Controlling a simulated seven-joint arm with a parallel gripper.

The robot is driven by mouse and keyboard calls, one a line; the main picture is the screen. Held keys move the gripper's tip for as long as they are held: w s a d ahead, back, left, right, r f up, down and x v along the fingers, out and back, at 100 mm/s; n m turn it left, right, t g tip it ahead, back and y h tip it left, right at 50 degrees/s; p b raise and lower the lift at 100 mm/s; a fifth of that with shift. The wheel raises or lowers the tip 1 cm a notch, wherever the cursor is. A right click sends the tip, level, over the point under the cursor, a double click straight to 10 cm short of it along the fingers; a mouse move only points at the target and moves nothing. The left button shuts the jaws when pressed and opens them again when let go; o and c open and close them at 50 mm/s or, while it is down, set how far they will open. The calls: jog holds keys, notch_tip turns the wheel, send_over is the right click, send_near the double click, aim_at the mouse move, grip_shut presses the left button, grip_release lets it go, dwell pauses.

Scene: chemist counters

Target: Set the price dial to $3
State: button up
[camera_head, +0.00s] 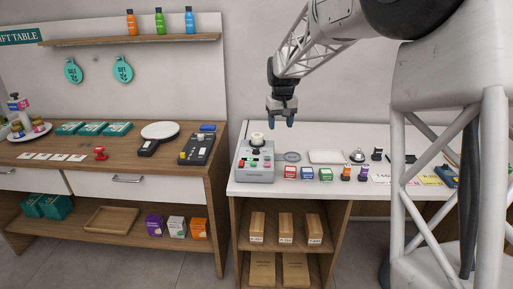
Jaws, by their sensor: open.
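A grey box-shaped device (254,174) stands at the left end of the white counter. It has a dark dial with a pale cap (257,140) on top and several coloured buttons, red and green among them, on its sloped face. Any price markings are too small to read. My gripper (281,122) hangs above and to the right of the device, fingers pointing down, open and empty. It appears apart from the dial.
On the white counter (300,189) are a grey disc (292,156), a white tray (327,157), a bell (357,156) and several small coloured boxes.

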jog(key=n, duration=0.1)
send_over(256, 149)
jog(key=shift+g, duration=0.3)
notch_tip(256, 149, down, 11)
jog(key=shift+w, duration=0.15)
jog(key=shift+f, duration=0.1)
jog(key=shift+f, duration=3.8)
jog(key=c, duration=0.9)
